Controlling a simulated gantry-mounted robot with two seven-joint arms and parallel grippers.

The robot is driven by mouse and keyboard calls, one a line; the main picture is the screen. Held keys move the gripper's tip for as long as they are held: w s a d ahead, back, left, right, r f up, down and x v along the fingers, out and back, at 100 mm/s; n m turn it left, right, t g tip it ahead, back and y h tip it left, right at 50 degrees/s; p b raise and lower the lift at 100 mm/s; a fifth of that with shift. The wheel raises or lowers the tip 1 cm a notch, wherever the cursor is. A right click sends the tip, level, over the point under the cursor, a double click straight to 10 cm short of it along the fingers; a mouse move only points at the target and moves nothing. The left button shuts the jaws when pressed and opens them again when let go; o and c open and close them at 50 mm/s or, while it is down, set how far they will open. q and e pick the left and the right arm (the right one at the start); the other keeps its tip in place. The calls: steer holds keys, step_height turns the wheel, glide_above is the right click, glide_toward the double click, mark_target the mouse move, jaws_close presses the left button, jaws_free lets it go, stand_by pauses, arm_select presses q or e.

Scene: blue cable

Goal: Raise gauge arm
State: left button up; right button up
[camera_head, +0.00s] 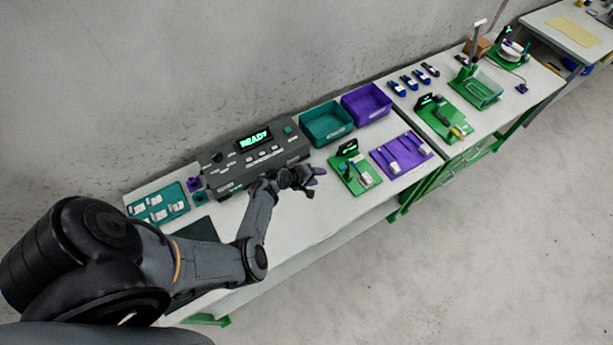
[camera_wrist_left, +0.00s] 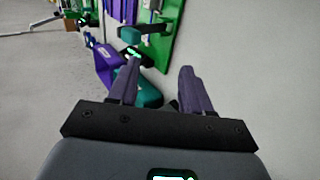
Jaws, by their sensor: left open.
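My left gripper (camera_head: 314,175) is open and empty above the front of the bench, between the dark console and a green fixture plate. Its two purple fingers (camera_wrist_left: 160,82) stand apart in the left wrist view. The green fixture (camera_head: 362,184) carries a small black display and pale parts. I cannot tell for certain which part is the gauge arm. My right gripper is not in view.
The console (camera_head: 245,175) reads READY. Teal (camera_head: 303,126) and purple (camera_head: 347,105) bins stand behind the fixture. A purple plate (camera_head: 427,150) lies to its right, and another green fixture (camera_head: 462,122) farther right. A teal tray (camera_head: 182,208) lies at left. The bench's front strip is clear.

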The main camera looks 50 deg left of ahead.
arm_select(q)
steer(key=p+v, duration=0.1)
steer(key=v, duration=0.9)
